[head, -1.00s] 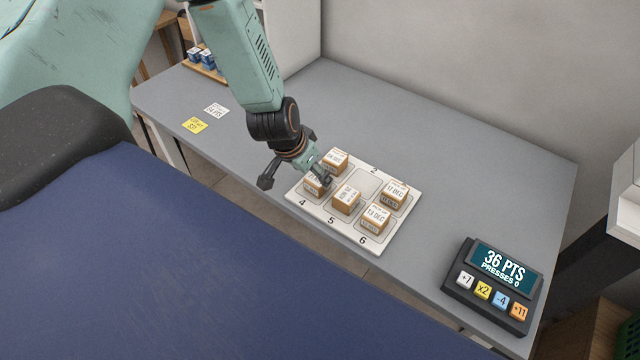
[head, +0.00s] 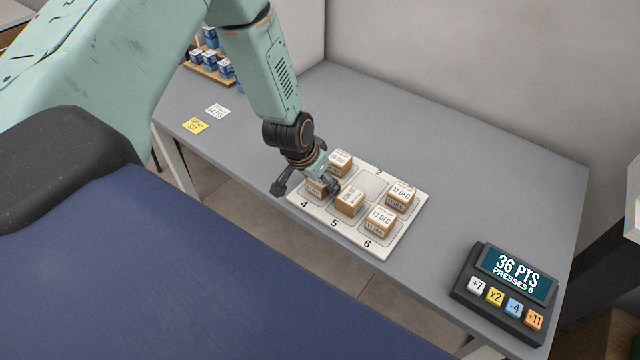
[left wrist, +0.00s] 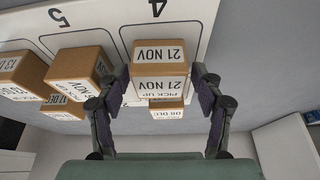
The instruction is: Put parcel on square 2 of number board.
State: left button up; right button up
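The white number board (head: 400,238) lies on the grey counter. Square 2 (head: 370,184) is bare. Small brown parcels with white labels sit on the other squares: square 1 (head: 340,160), square 3 (head: 400,198), square 5 (head: 349,203), square 6 (head: 381,221) and square 4 (head: 315,192). My left gripper (head: 308,184) is down at the square 4 parcel, its fingers open on either side. In the left wrist view this parcel, marked 21 NOV (left wrist: 160,70), stands between the fingers (left wrist: 160,98); firm contact is not visible. My right gripper is out of view.
A button box (head: 505,290) with a screen reading 36 PTS stands at the counter's right end. A rack of blue-and-white boxes (head: 210,70) and yellow (head: 195,126) and white (head: 217,110) notes are at the left. The counter behind the board is clear.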

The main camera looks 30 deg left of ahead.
pick_arm(q)
jog(key=c, duration=1.2)
jog(key=shift+o, duration=0.2)
jog(key=shift+r, duration=0.15)
